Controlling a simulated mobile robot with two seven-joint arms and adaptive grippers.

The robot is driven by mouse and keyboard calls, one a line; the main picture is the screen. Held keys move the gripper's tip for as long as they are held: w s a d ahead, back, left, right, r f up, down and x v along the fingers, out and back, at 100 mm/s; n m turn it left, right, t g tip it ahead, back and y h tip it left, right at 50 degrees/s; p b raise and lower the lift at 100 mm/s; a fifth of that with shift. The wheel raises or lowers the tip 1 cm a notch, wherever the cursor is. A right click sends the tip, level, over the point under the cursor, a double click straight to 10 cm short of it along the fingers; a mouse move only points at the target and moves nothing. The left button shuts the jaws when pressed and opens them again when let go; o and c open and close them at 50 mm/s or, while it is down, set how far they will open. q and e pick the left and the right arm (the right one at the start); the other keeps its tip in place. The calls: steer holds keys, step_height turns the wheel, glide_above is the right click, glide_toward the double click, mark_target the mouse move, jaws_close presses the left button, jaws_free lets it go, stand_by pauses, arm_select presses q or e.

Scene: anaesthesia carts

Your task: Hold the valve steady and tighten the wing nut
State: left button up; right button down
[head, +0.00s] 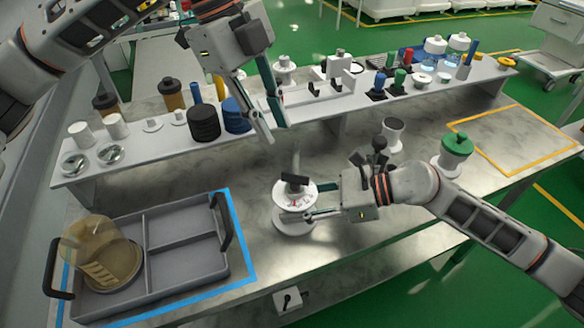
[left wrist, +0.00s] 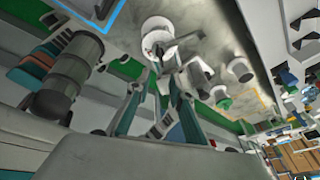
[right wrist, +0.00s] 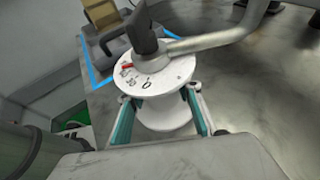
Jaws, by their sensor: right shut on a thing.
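The valve (head: 292,212) is a white round body with a marked dial on top, standing upright on the table. A black wing nut (head: 294,179) sits above the dial, and shows large in the right wrist view (right wrist: 141,28). My right gripper (head: 308,203) is shut on the valve; in the right wrist view its fingers (right wrist: 160,110) lie on both sides of the body below the dial. My left gripper (head: 275,131) is open and empty, above and behind the valve, apart from the nut. The valve also shows ahead of its fingers in the left wrist view (left wrist: 157,30).
A grey tray (head: 185,285) with dividers and black handles stands at left, holding a tan translucent part (head: 103,258). A raised shelf (head: 350,112) with bottles and small parts runs behind. A green-topped jar (head: 455,150) and a dark-topped white cup (head: 392,132) stand at right.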

mark_target(295, 175)
arm_select(q)
steer(key=d+f+n, duration=0.1)
steer(key=f, duration=0.2)
steer(key=d+f+n, duration=0.1)
steer(key=f+n, duration=0.1)
steer(key=f, duration=0.2)
steer(key=d+f+n, duration=0.1)
steer(key=f, duration=0.3)
steer(key=shift+s+d+n+h, duration=0.25)
steer(key=shift+s+n+h, duration=0.05)
steer(key=shift+s+n, duration=0.1)
jaws_close()
